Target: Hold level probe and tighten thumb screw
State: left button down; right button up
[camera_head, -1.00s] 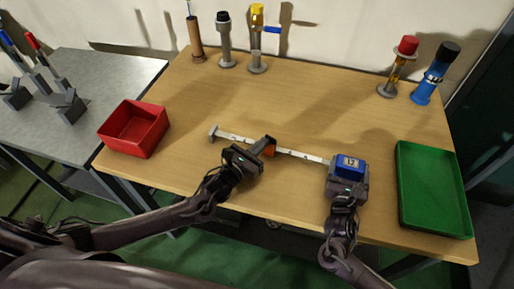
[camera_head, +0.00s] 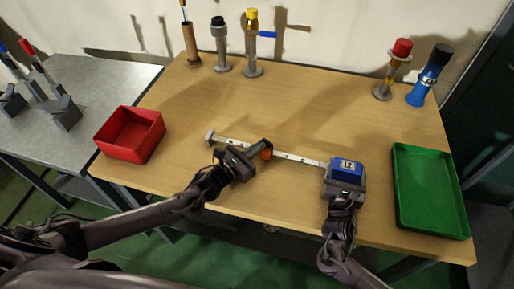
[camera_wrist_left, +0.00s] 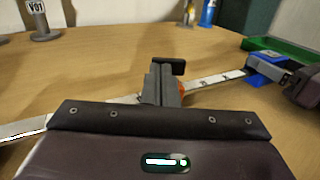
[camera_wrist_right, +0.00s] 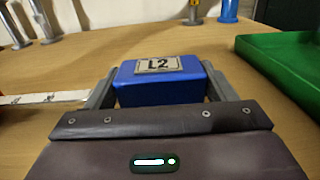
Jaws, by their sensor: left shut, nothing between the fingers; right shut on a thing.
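The level probe is a long white marked strip (camera_head: 301,158) with a blue block (camera_head: 346,167) at its right end and a grey foot (camera_head: 210,137) at its left. My right gripper (camera_head: 345,176) is shut on the blue block, one finger on each side. The block's label reads L2 in the right wrist view (camera_wrist_right: 158,64). The orange thumb screw (camera_head: 266,153) sits partway along the strip. My left gripper (camera_head: 261,147) is shut and empty over the strip beside the screw. In the left wrist view its fingers (camera_wrist_left: 166,84) mostly hide the orange screw; contact cannot be told.
A red bin (camera_head: 130,135) stands at the table's left and a green tray (camera_head: 429,191) at its right. Several cylinders stand along the back, including a blue one (camera_head: 428,78). The wooden table behind the strip is clear.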

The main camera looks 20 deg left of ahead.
pick_arm(q)
jog(key=shift+w+a+m+g+h, duration=0.2)
jog(key=shift+m+g+h, duration=0.25)
jog(key=shift+h, duration=0.1)
jog(key=shift+w+a+m+g+h, duration=0.15)
jog(key=shift+m+g+h, duration=0.2)
jog(key=shift+m+h, duration=0.15)
jog(key=shift+w+a, duration=0.25)
jog(key=shift+w, duration=1.1)
